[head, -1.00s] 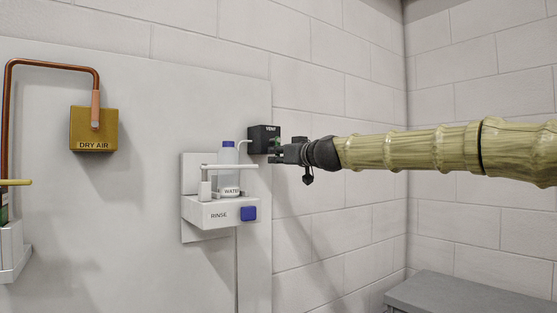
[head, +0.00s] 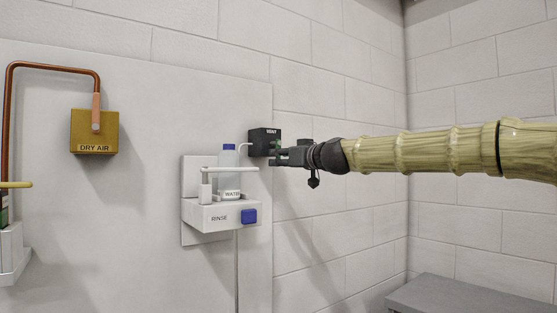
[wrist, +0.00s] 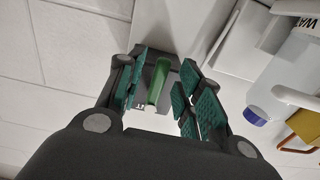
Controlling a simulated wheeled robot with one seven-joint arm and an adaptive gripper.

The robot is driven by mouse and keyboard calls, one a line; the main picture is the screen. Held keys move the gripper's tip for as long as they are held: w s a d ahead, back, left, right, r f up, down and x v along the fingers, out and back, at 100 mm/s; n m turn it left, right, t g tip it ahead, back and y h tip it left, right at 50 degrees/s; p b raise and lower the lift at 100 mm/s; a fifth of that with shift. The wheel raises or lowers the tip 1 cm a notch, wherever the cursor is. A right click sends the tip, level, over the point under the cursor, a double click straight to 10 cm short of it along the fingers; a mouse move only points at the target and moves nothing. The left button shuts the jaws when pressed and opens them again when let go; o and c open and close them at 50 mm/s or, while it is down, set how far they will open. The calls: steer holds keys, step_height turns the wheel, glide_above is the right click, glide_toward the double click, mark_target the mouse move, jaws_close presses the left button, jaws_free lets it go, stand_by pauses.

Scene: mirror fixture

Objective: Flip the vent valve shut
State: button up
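The vent valve is a black box labelled VENT (head: 264,142), mounted at the right edge of the white panel. In the wrist view its dark body (wrist: 150,108) carries a green lever (wrist: 158,82). My gripper (wrist: 163,88) is open, with green-padded fingers on both sides of the lever. Gaps show between the lever and the pads, so it does not appear gripped. In the head view, my gripper (head: 277,155) is close to the right side of the vent box, and the lever is mostly hidden.
A rinse unit (head: 219,214) with a blue button and a water bottle (head: 229,170) stands just left of and below the valve. A yellow DRY AIR box (head: 94,131) is farther left. A grey ledge (head: 470,296) is at lower right.

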steer(key=v, duration=1)
